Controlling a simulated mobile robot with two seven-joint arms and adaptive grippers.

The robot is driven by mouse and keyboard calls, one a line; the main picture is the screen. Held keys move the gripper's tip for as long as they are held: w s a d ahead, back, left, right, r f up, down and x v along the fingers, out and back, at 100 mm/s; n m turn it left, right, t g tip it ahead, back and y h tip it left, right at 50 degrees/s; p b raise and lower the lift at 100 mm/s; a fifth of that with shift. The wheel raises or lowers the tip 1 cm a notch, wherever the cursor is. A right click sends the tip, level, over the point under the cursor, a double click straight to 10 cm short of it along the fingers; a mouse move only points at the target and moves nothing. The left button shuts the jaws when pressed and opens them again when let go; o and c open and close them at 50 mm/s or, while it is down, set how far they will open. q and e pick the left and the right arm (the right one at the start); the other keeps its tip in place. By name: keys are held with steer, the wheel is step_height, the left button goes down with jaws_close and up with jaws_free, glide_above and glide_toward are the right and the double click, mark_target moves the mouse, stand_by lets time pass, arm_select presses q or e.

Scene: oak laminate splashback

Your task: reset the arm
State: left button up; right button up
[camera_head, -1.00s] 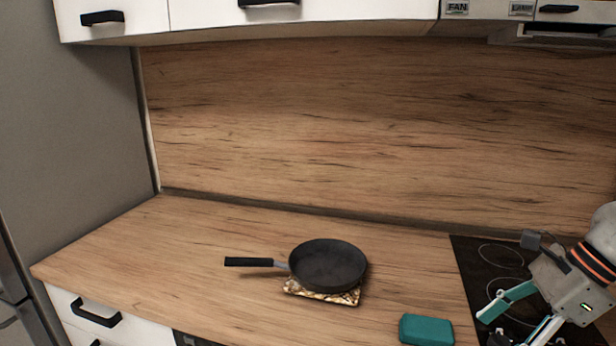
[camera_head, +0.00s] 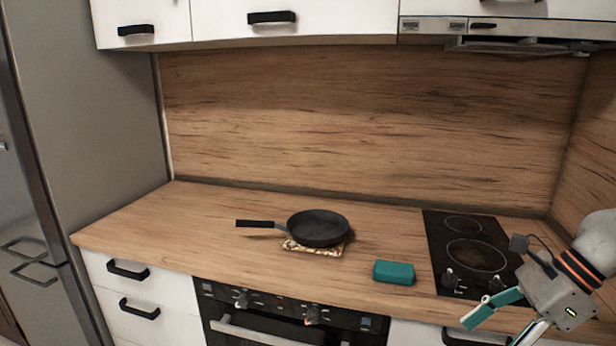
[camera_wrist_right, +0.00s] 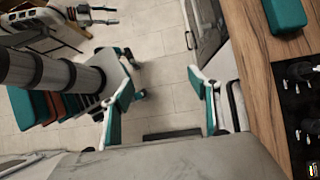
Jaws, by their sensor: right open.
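My right gripper (camera_head: 499,322) is at the lower right of the head view, in front of the hob and the counter's front edge. It is open and empty. In the right wrist view its two teal-padded fingers (camera_wrist_right: 160,105) stand wide apart, with only floor between them. My left gripper is not in the head view. In the right wrist view a gripper-like part shows at the top left, too unclear to name.
A black pan (camera_head: 318,228) rests on a patterned trivet (camera_head: 300,246) on the wooden counter (camera_head: 190,222). A teal block (camera_head: 394,272) lies between it and the black hob (camera_head: 470,255). An oven (camera_head: 290,318) is below. The counter's left part is clear.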

steer(key=w+a+f+m+t+y, duration=0.1)
steer(key=w+a+m+t+y, duration=0.15)
steer(key=a+m+y, duration=0.5)
steer(key=w+a+m+t+y, duration=0.2)
steer(key=a+m+t+y, duration=0.2)
steer(key=a+m, duration=0.5)
steer(key=d+f+m+t+h, duration=0.35)
steer(key=f+m+h, duration=0.25)
steer(key=f+m, duration=0.35)
steer(key=d+f+m+t+h, duration=0.2)
steer(key=f+m+t+h, duration=0.35)
steer(key=f+m, duration=0.45)
steer(key=s+f+m+g+h, duration=0.2)
steer(key=s+f+m+g, duration=0.1)
steer(key=s+f, duration=0.3)
steer(key=s+f+m+g+h, duration=0.2)
steer(key=s+f+m, duration=0.3)
steer(key=f, duration=0.5)
steer(key=shift+s+a+f+m+g, duration=0.15)
steer(key=shift+s+f+m+g, duration=0.2)
steer(key=shift+m+g, duration=0.45)
